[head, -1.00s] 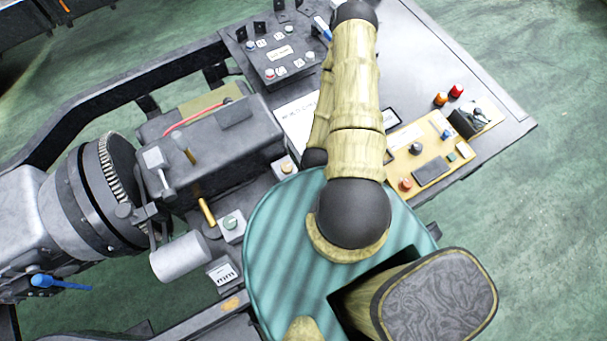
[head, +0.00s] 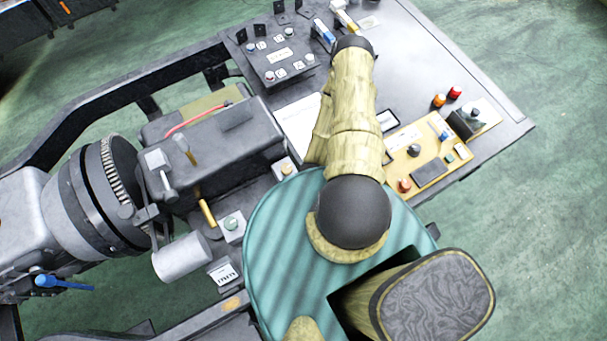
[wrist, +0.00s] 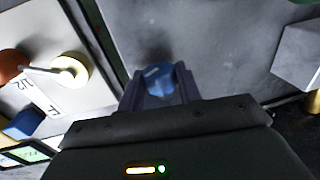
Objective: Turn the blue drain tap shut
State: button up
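A blue lever (head: 62,284), which looks like a tap handle, points right from the grey housing at the lower left of the head view. My gripper is hidden under my arm there. In the wrist view my gripper (wrist: 160,88) has its two dark fingers apart on either side of a small blue part (wrist: 157,78). I cannot tell whether this part is the blue lever, or whether the fingers touch it. A dark grey surface lies behind it.
A grey gearbox (head: 225,140) and silver cylinder (head: 181,257) stand in the head view's left half. A dark switch box (head: 280,78) and yellow panel (head: 425,180) stand on the bench. In the wrist view a pale panel (wrist: 35,45) with knobs lies left.

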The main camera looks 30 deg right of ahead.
jog(key=c, duration=0.4)
jog(key=shift+d+y+b, duration=0.1)
jog(key=shift+y+b, duration=0.2)
jog(key=shift+b, duration=0.15)
jog(key=shift+w+d+f+y+b, duration=0.1)
jog(key=shift+f+y+b, duration=0.05)
jog(key=shift+y+b, duration=0.35)
jog(key=y+b, duration=0.1)
jog(key=b, duration=0.1)
jog(key=y+b, duration=0.2)
jog(key=shift+d+f+b, duration=0.2)
jog(key=shift+b, duration=0.1)
jog(key=y+b, duration=0.2)
jog(key=b, duration=0.1)
jog(key=shift+d, duration=0.1)
jog(key=shift+y+b, duration=0.3)
jog(key=shift+b, duration=0.05)
jog(key=shift+r, duration=0.2)
